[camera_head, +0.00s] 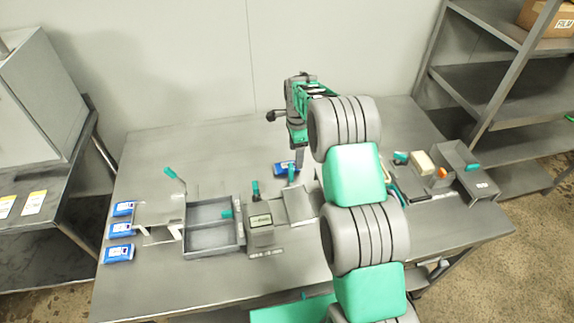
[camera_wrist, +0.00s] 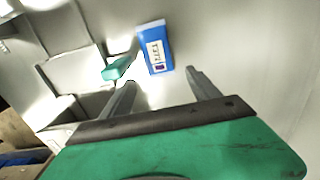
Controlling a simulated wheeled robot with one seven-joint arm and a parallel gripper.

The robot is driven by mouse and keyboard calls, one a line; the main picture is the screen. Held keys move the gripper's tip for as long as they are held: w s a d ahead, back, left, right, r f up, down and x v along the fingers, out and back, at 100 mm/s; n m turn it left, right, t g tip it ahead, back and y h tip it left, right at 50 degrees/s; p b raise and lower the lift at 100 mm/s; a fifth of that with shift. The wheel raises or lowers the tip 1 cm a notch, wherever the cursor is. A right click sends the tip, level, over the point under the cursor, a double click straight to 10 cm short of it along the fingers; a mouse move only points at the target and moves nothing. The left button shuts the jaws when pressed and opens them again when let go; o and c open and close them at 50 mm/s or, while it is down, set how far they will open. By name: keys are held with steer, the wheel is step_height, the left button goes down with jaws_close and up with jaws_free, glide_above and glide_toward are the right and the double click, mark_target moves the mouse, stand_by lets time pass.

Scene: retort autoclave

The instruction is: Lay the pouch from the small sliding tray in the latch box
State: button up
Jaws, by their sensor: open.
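A blue pouch with a white label (camera_head: 285,168) lies flat near the middle of the table, below my gripper (camera_head: 297,152). In the wrist view the pouch (camera_wrist: 155,47) is just beyond the fingertips, between their lines. My gripper (camera_wrist: 160,82) is open and empty, apart from the pouch. A teal handle (camera_wrist: 118,68) is close beside the pouch on the left. A small grey box with a labelled front (camera_head: 261,233) and a teal lever stands left of my arm; I cannot tell if it is the latch box. I cannot make out which part is the small sliding tray.
A grey two-compartment tray (camera_head: 186,241) is left of the labelled box. Three blue pouches (camera_head: 120,230) lie at the table's left edge by a raised stand (camera_head: 160,212). A grey bin (camera_head: 456,160) is at the right. My arm hides the middle. The back left table is clear.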

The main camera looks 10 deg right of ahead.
mark_target(294, 162)
steer(key=f, duration=0.1)
steer(key=f+p, duration=0.1)
steer(key=f, duration=0.1)
steer(key=f+p, duration=0.1)
steer(key=f, duration=0.1)
steer(key=shift+a+f, duration=0.1)
steer(key=shift+a, duration=0.15)
steer(key=shift+c, duration=0.4)
jaws_close()
